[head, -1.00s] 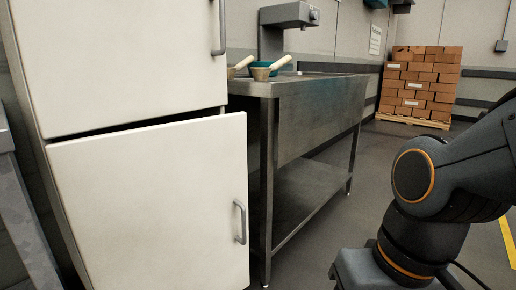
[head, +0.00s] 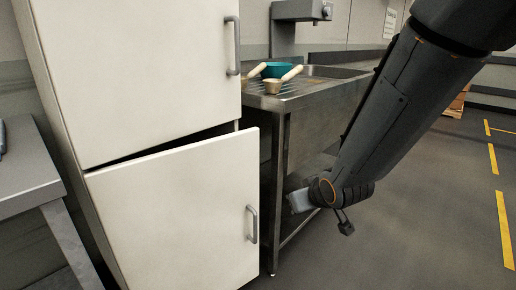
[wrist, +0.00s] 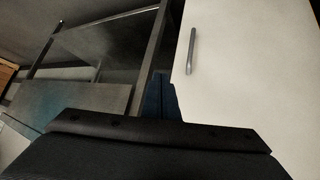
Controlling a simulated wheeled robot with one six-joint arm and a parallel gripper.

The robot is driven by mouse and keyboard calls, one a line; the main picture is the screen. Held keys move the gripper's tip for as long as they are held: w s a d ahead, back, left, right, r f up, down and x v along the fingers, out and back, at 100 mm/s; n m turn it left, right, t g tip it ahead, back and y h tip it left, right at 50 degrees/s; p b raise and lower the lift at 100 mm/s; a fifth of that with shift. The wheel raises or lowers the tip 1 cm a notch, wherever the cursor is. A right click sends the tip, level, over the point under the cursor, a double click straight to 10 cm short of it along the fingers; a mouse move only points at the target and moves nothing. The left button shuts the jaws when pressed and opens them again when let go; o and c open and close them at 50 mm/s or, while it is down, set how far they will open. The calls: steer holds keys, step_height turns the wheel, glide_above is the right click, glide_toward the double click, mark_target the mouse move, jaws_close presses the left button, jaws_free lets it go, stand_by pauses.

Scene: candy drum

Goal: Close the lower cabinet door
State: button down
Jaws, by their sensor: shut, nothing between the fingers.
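The lower cabinet door (head: 175,215) is white and stands ajar, its handle side swung out from the cabinet. A dark gap shows above its top edge. Its grey handle (head: 252,224) is near the right edge. My gripper (head: 297,201) is to the right of that edge, in front of the steel table, apart from the handle in the picture. It is shut and empty. In the wrist view the door (wrist: 262,65) fills the right side, with its handle (wrist: 191,52) near its left edge. My dark wrist housing covers the bottom of that view.
The upper cabinet door (head: 140,75) looks shut. A steel sink table (head: 325,105) holding bowls and pestles stands right of the cabinet, its leg (head: 277,190) close to the door edge. A grey bench (head: 28,180) is at left.

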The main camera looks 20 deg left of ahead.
steer(key=w+a+r+n+t+y+p, duration=0.25)
steer(key=w+a+y+p, duration=0.2)
steer(key=p, duration=0.35)
steer(key=y+p, duration=0.5)
steer(key=p, duration=0.1)
glide_toward(248, 160)
steer(key=shift+n, duration=0.25)
steer(key=x, duration=0.6)
steer(key=shift+w+a, duration=0.15)
